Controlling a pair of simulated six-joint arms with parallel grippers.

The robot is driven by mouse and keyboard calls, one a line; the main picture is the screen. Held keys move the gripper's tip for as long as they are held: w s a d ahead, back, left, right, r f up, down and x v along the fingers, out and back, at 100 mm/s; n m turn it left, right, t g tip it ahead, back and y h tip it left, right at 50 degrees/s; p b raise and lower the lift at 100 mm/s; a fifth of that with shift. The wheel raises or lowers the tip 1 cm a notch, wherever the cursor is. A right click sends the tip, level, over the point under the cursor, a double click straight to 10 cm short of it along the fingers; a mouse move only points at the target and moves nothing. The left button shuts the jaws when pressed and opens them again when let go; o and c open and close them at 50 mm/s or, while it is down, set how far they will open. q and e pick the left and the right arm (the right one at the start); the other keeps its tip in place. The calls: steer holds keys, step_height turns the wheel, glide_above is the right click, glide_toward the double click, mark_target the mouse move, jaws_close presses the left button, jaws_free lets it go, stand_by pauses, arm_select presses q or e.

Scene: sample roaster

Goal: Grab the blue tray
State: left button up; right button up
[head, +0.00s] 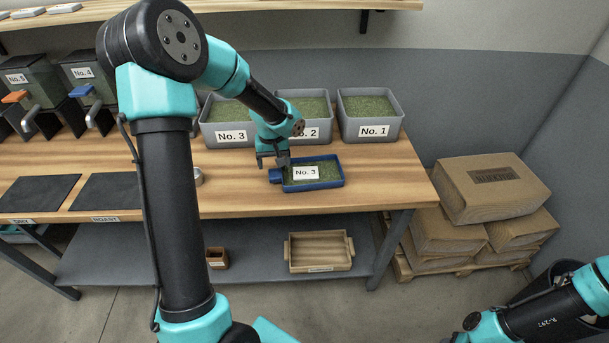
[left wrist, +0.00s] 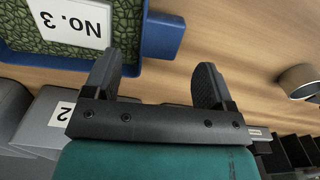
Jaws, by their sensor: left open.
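The blue tray (head: 330,184) lies flat on the wooden table near its front edge. It holds green beans and a white card reading No. 3. A blue block-like handle (head: 275,176) sticks out from its left end. My left gripper (head: 273,163) is open and empty, just above and beside that handle. In the left wrist view the tray (left wrist: 60,62) is at the upper left, with its handle (left wrist: 162,36) beyond the two spread fingers of my left gripper (left wrist: 160,85). I cannot tell how high the fingers are above the table. My right gripper is not in view.
Grey bins No. 3 (head: 210,136), No. 2 (head: 325,128) and No. 1 (head: 350,126) stand behind the tray. A small metal cup (head: 198,177) is left of the handle. Dark mats (head: 40,193) lie at left. The table (head: 385,178) is bare right of the tray.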

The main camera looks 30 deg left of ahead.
mark_target(275, 173)
arm_select(q)
steer(key=shift+s+d+f, duration=0.1)
steer(key=shift+f, duration=1.2)
steer(key=shift+s+d+f, duration=0.1)
steer(key=shift+f, duration=1.15)
steer(key=shift+c, duration=0.4)
steer(key=c, duration=1.1)
steer(key=shift+r, duration=0.1)
steer(key=shift+r, duration=1.5)
steer(key=shift+s+d+r, duration=0.1)
steer(key=shift+s+r, duration=0.05)
steer(key=shift+r, duration=0.1)
steer(key=s+d, duration=0.3)
steer(key=s, duration=0.1)
steer(key=s+d+r, duration=0.1)
steer(key=s+d, duration=0.6)
steer(key=shift+s+d+r, duration=0.15)
steer(key=shift+s, duration=0.25)
